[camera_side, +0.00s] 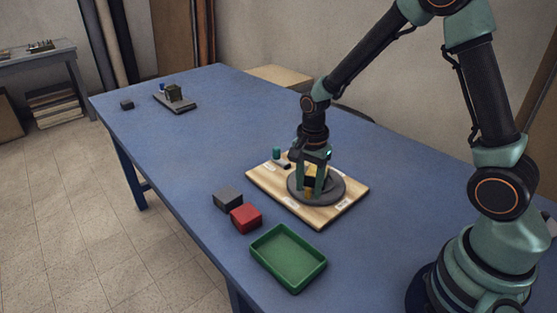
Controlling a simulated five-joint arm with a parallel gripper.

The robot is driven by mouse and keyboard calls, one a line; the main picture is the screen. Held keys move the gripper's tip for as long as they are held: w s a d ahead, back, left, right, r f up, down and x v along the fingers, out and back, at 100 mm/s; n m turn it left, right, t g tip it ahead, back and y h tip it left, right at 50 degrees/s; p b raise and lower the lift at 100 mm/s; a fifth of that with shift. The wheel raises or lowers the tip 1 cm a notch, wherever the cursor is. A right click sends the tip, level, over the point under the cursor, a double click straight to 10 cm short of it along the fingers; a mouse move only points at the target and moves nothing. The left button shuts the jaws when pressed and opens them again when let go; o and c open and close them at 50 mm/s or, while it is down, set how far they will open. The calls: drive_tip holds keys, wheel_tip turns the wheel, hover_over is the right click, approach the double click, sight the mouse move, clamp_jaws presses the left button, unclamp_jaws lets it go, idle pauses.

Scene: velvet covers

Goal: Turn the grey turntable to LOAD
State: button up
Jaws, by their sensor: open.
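The grey turntable (335,191) is a round disc on a light wooden board (290,204) in the middle of the blue table. Pale labels lie on the board around it, but they are too small to read. My gripper is open. The fingers hide part of the piece, and I cannot tell whether they touch it. I cannot tell which label the turntable faces.
A teal peg (276,154) on a grey base stands at the board's back left corner. A dark grey block (228,199), a red block (246,219) and a green tray (288,259) lie along the front left. A grey tray (180,105) with small items sits far left. The table's left half is mostly clear.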

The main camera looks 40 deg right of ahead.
drive_tip(key=shift+c, duration=0.3)
clamp_jaws()
idle(1.1)
